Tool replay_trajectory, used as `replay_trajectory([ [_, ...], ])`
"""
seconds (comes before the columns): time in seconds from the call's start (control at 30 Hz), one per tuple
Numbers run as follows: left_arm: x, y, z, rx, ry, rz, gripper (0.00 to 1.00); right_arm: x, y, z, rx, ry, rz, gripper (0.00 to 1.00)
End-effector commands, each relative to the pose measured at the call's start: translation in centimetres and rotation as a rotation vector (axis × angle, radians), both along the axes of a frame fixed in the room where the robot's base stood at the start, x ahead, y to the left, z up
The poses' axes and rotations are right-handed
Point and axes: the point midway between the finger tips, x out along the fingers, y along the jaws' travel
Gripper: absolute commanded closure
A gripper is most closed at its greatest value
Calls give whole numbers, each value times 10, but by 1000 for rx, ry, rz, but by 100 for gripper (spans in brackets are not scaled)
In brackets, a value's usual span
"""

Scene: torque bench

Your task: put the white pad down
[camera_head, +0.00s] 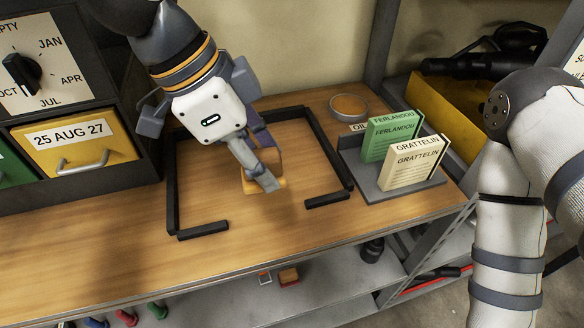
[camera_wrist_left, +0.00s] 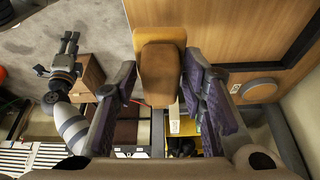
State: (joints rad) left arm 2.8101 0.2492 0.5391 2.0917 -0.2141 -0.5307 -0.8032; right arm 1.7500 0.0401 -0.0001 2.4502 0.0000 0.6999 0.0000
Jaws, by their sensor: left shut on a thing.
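My left gripper (camera_head: 268,182) reaches down over the wooden bench top, inside the black frame. It is shut on a brown pad with an orange-tan base (camera_head: 249,184). In the left wrist view this brown pad (camera_wrist_left: 160,75) sits between the two fingers. No white face of it shows; part is hidden by the gripper. I cannot tell whether it touches the bench. My right arm is at the right of the head view, its gripper outside that picture. The right gripper (camera_wrist_left: 69,43) shows small in the left wrist view, its opening unclear.
The black frame (camera_head: 171,190) has a gap at the front. To its right, a grey tray (camera_head: 422,186) holds a green box (camera_head: 380,140) and a cream box (camera_head: 415,165). A round dish (camera_head: 349,106) stands behind. A dark cabinet (camera_head: 80,187) stands left. The front left bench is clear.

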Motion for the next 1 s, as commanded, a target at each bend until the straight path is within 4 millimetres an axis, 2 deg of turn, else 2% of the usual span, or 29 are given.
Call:
replay_trajectory([
  [0.1, 25, -9, -15, 0, 5, 1, 85, -3, 0, -3, 0, 11, 0, 60],
  [0.3, 86, -32, -52, -1, 16, 0, 85, -27, 0, -25, 0, 100, 1, 60],
  [0.43, 108, -40, -80, 0, 15, 1, 85, -35, 0, -33, 0, 127, 0, 60],
  [0.7, 130, -48, -103, 0, 5, 0, 85, -41, 0, -39, 0, 149, 1, 60],
  [0.83, 129, -48, -123, 0, 1, 1, 85, -38, 0, -36, 0, 139, 1, 60],
  [0.9, 130, -48, -125, -1, -3, 0, 93, -38, 0, -36, 0, 138, 1, 60],
  [1.0, 130, -48, -125, -1, -3, 0, 93, -38, 0, -36, 0, 138, 1, 60],
])
